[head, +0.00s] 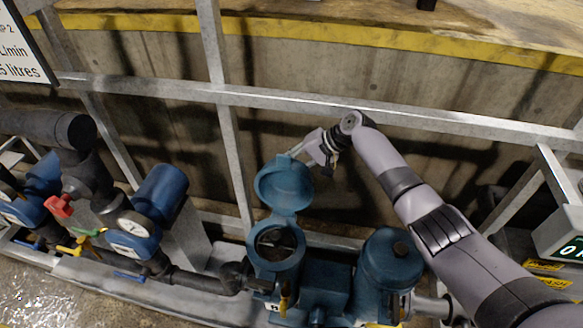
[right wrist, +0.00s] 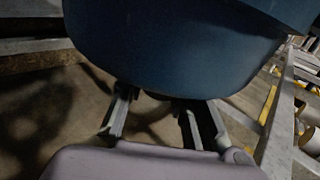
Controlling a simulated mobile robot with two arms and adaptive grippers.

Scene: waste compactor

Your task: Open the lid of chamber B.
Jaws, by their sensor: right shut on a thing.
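Chamber B (head: 277,262) is a blue vessel in the lower middle of the head view, with a small white letter tag (head: 272,307) that looks like a B. Its round blue lid (head: 285,184) stands raised behind the mouth, so the dark inside (head: 277,242) shows. My right gripper (head: 299,151) is at the lid's upper edge, shut on the lid's handle. In the right wrist view the lid (right wrist: 170,45) fills the top, with the gripper's fingers (right wrist: 158,112) under its edge. The handle itself is mostly hidden. My left gripper is not in view.
Another blue vessel (head: 390,265) with a closed top stands to the right. Blue pump housings, a gauge (head: 133,224) and a red valve handle (head: 59,206) are at left. A metal rail (head: 270,98) runs behind, before a concrete wall. A display box (head: 562,235) stands far right.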

